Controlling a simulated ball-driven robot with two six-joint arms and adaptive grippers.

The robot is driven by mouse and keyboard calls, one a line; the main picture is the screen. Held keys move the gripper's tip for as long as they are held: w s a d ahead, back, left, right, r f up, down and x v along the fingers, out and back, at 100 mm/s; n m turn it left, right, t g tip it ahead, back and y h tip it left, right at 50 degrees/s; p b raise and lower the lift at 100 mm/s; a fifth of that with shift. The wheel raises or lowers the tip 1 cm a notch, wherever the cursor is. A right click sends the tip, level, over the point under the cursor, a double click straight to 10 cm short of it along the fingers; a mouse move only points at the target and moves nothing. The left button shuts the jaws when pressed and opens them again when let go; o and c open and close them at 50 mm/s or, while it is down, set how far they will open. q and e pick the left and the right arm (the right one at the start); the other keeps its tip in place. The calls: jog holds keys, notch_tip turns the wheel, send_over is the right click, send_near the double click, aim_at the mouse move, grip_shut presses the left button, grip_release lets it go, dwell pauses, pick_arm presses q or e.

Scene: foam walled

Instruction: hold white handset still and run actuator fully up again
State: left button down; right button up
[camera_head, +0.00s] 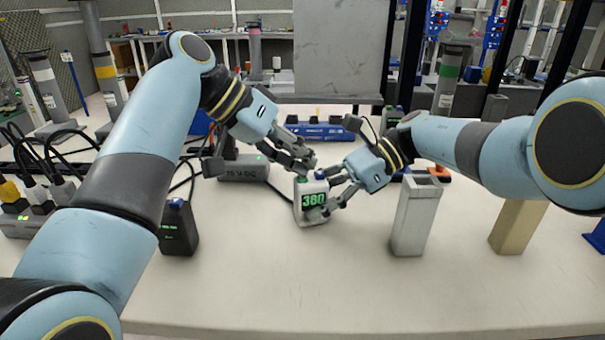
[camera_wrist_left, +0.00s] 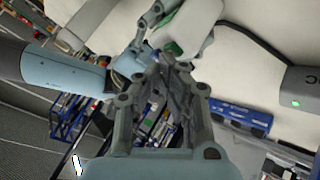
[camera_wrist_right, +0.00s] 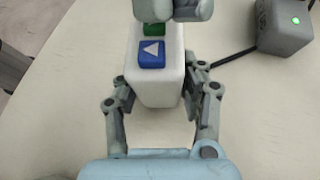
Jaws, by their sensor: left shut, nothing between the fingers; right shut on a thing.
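The white handset (camera_head: 311,200) stands on the table in the middle of the head view, its display reading 380 in green. My right gripper (camera_head: 326,195) is shut on the handset, one finger on each side, as the right wrist view (camera_wrist_right: 158,88) shows. On its top are a blue button with a white arrow (camera_wrist_right: 152,54) and a green button (camera_wrist_right: 154,29), partly hidden. My left gripper (camera_head: 308,163) is shut and empty, fingertips just above the handset's top near the green button; contact cannot be told. The handset also shows in the left wrist view (camera_wrist_left: 195,30). I cannot identify the actuator with certainty.
A grey supply box (camera_head: 243,168) with a green light stands left of the handset, a dark cable between them. A dark box (camera_head: 178,228) stands farther left. A grey open-topped holder (camera_head: 412,215) and a tan block (camera_head: 517,226) stand right. The front table is clear.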

pick_arm(q)
jog(key=shift+r, duration=0.9)
jog(key=shift+r, duration=0.1)
jog(key=shift+s+r, duration=0.1)
jog(key=shift+r, duration=2.3)
pick_arm(e)
jog(key=o, duration=0.9)
jog(key=shift+o, duration=0.2)
jog(key=shift+d, duration=0.1)
